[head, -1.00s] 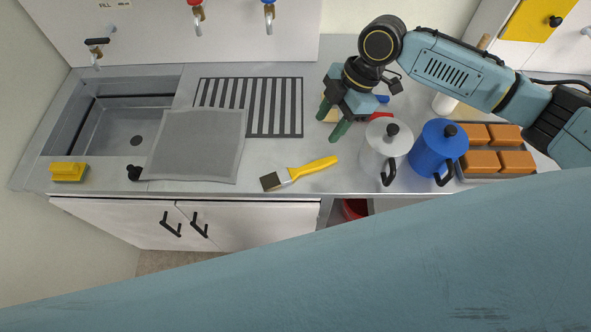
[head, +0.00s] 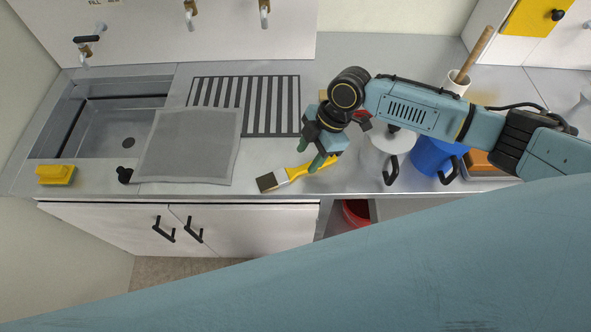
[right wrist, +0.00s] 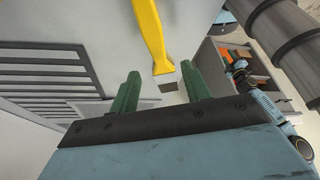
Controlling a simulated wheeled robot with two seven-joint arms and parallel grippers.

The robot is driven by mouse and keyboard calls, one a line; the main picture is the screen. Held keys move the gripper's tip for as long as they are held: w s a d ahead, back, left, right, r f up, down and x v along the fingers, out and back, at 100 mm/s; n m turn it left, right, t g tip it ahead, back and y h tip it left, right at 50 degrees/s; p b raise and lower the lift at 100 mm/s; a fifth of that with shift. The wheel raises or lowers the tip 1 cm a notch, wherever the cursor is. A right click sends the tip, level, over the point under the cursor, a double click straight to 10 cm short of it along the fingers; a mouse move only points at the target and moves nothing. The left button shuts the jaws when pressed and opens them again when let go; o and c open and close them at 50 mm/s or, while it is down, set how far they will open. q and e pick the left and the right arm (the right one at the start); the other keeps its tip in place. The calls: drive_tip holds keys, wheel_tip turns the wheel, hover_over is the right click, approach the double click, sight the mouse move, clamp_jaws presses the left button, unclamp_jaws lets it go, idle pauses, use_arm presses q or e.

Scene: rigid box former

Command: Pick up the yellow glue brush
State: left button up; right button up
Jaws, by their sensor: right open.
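The yellow glue brush (head: 289,175) lies on the steel counter near its front edge. Its dark bristle end points left, and its handle runs up to the right, partly hidden by my gripper. My right gripper (head: 308,158) is open above the handle, with its green fingers pointing down. In the right wrist view, the brush (right wrist: 150,35) shows between and beyond the two open fingers (right wrist: 160,92), and nothing is held. My left gripper does not show.
A framed grey screen (head: 190,146) lies left of the brush, partly over the sink (head: 100,130). A white pot (head: 384,143) and a blue pot (head: 432,156) stand to the right. A yellow sponge (head: 56,174) is at far left.

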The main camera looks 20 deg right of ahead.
sight(299, 169)
drive_tip(key=shift+x, duration=2.1)
drive_tip(key=shift+a, duration=0.1)
drive_tip(key=shift+f, duration=0.1)
drive_tip(key=c, duration=0.9)
drive_tip(key=shift+o, duration=0.2)
